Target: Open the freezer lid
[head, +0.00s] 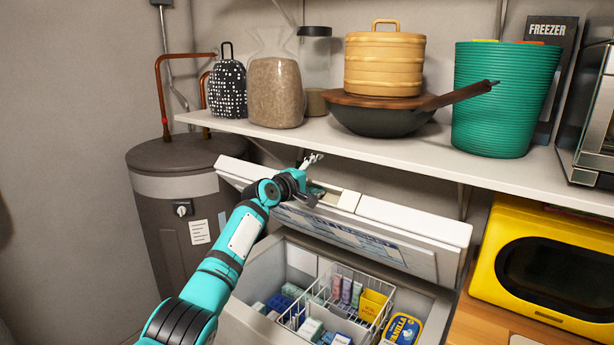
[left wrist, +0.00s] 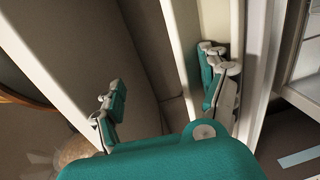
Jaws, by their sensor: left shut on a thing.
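The white freezer lid (head: 418,218) is partly raised and tilted above the grey chest freezer (head: 258,270), with a gap showing the inside. My left gripper (head: 312,180) is at the raised edge of the lid, near its middle, and is shut on the lid. In the left wrist view, my left gripper (left wrist: 164,88) has its two fingers spread apart, with one lying along the white lid (left wrist: 178,50). The exact contact of the other finger is hard to make out. My right gripper is not in view.
A white shelf (head: 400,157) runs just above and behind the lid, carrying a wok (head: 380,119), a steamer (head: 384,66) and a green bin (head: 500,100). A grey tank (head: 168,225) stands left. A yellow microwave (head: 553,270) stands right. A wire basket (head: 322,300) with packets is inside the freezer.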

